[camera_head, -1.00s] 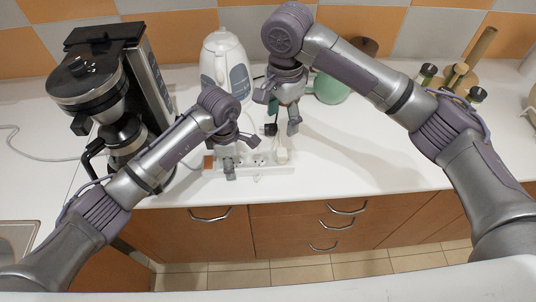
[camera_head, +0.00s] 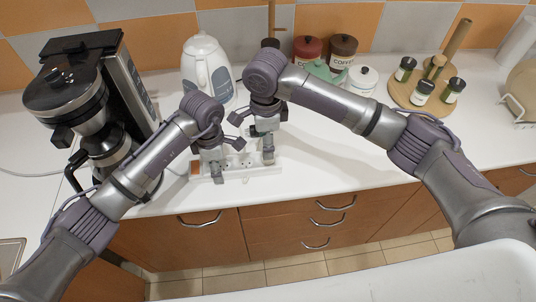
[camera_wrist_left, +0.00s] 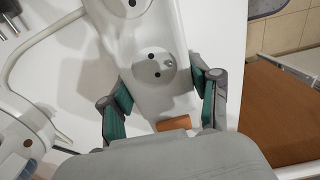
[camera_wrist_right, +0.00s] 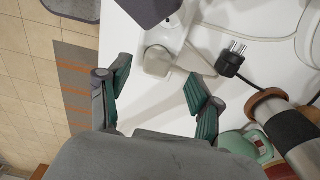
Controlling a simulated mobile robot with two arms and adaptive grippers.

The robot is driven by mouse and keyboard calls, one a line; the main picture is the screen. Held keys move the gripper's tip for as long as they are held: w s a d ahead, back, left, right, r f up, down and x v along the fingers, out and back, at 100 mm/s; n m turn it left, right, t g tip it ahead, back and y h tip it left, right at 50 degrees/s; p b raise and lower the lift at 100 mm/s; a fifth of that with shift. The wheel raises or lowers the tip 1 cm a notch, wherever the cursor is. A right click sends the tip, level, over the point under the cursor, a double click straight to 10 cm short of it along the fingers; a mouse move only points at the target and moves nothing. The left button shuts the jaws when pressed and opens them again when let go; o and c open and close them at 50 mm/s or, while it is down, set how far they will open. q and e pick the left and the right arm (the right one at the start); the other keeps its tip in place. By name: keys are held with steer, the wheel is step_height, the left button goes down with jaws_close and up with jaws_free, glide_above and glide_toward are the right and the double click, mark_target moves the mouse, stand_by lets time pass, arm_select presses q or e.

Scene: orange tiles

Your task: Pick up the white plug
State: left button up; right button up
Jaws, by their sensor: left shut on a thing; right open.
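The white plug (camera_wrist_right: 158,60) sits at one end of the white power strip in the right wrist view. In the head view my right gripper mostly hides it. My right gripper (camera_head: 265,142) is open above that end; its fingers (camera_wrist_right: 158,85) stand apart in the right wrist view, with the plug just beyond their tips. My left gripper (camera_head: 217,165) is shut on the power strip (camera_head: 238,170). In the left wrist view its fingers (camera_wrist_left: 163,100) lie on both sides of the strip (camera_wrist_left: 150,95), near the orange switch (camera_wrist_left: 173,125).
A black plug (camera_wrist_right: 230,62) with its cord lies beside the strip. A coffee maker (camera_head: 85,100) stands left, a white kettle (camera_head: 203,65) behind. Canisters (camera_head: 342,50) and a round wooden stand with jars (camera_head: 415,98) are at the back right. The counter's front right is clear.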

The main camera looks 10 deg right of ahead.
steer(key=shift+s+f, duration=0.1)
steer(key=shift+f, duration=1.75)
jaws_close()
step_height(320, 180, up, 16)
stand_by(0.4)
